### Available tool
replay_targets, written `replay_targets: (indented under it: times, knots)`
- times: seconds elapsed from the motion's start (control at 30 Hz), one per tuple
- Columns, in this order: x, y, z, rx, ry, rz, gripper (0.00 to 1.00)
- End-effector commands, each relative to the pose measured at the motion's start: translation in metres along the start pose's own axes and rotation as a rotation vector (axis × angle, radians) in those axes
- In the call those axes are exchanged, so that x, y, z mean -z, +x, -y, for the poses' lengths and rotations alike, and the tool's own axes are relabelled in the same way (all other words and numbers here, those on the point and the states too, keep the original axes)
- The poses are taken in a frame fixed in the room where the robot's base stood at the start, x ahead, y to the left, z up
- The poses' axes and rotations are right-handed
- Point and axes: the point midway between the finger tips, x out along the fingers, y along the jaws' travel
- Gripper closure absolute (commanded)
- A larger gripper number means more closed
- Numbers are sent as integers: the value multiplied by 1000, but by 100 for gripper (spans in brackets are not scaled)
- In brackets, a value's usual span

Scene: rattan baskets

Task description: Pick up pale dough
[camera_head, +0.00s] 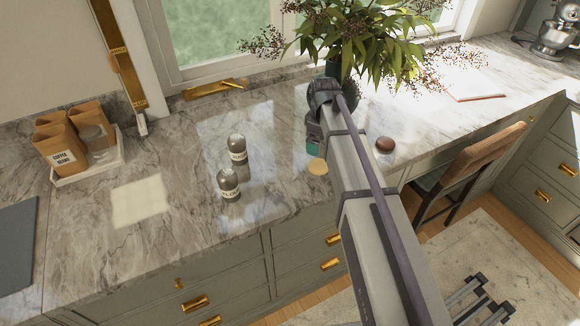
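The pale dough (317,166) shows as a small, flat, cream-yellow round on the marble counter (270,195), just left of my arm. The end of my arm is over the counter just behind it. My gripper (314,149) shows only as a small dark and teal part right above the dough in the picture. Its fingers are too small and hidden to make out, so I cannot tell whether it is open or shut, or whether it touches the dough.
A brown round lump (385,144) lies right of my arm. Two labelled glass jars (237,149) (229,184) stand to the left. A leafy plant (370,45) stands behind my arm. A tray (95,170) with paper bags is far left. A chair (470,165) stands at right.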

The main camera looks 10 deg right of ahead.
Motion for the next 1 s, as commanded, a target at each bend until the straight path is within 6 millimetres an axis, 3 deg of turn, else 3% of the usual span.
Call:
replay_targets:
  times: [0.17, 0.43, 0.67, 0.9, 1.0]
  knots:
    - [-1, 5, 1, 0, -34, 0, 0]
    - [-1, 57, 1, 0, -32, 0, 0]
    - [-1, 62, 1, 0, -31, 0, 0]
    - [-2, 108, 1, 0, -31, 0, 0]
    - [-2, 113, 1, 0, -31, 0, 0]
